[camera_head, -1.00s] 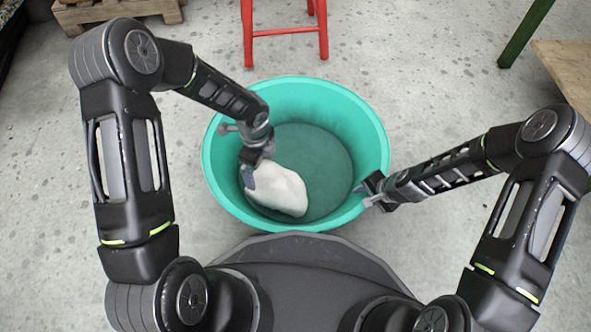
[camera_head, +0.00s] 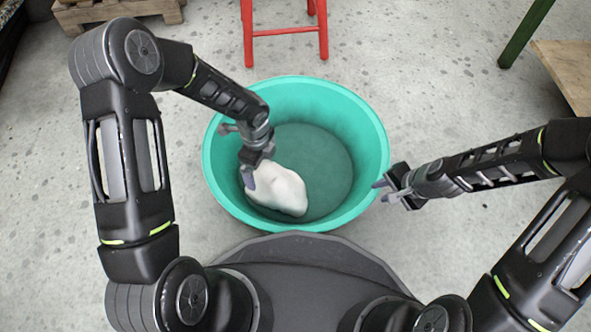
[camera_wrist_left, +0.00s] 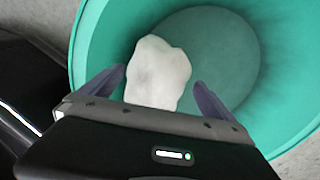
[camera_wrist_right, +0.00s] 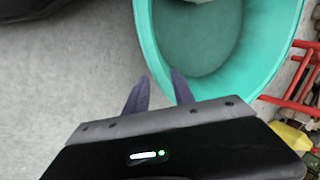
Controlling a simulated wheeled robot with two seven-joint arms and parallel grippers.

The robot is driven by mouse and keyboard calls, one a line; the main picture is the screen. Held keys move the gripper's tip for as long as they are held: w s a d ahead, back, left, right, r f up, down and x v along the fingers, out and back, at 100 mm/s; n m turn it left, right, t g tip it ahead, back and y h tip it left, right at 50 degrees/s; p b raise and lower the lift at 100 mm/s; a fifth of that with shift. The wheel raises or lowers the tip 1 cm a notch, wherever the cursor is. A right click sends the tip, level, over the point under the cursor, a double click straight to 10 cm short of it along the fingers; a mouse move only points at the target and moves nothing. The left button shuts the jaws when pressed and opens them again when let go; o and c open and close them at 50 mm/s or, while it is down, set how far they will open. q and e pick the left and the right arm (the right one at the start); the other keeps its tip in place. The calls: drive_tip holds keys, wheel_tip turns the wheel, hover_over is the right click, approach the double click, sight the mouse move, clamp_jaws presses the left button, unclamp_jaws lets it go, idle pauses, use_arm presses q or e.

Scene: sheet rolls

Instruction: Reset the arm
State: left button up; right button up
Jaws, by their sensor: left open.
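A lumpy white bundle (camera_head: 282,190) lies on the floor of a round teal tub (camera_head: 372,125), towards its near left side. My left gripper (camera_head: 250,172) reaches into the tub at the bundle's left end. In the left wrist view its two fingers stand wide apart, with the bundle (camera_wrist_left: 158,72) between and beyond them. I cannot tell whether they touch it. My right gripper (camera_head: 382,190) is outside the tub, just right of its rim. In the right wrist view its fingers (camera_wrist_right: 160,82) are a small way apart with nothing between them.
A red stool (camera_head: 285,32) stands behind the tub. A wooden pallet (camera_head: 120,12) is at the back left. A green-legged wooden table (camera_head: 565,65) is at the back right. The concrete floor right of the tub is mostly clear.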

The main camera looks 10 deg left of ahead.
drive_tip(key=shift+s+r, duration=0.1)
drive_tip(key=shift+r, duration=0.15)
idle(0.4)
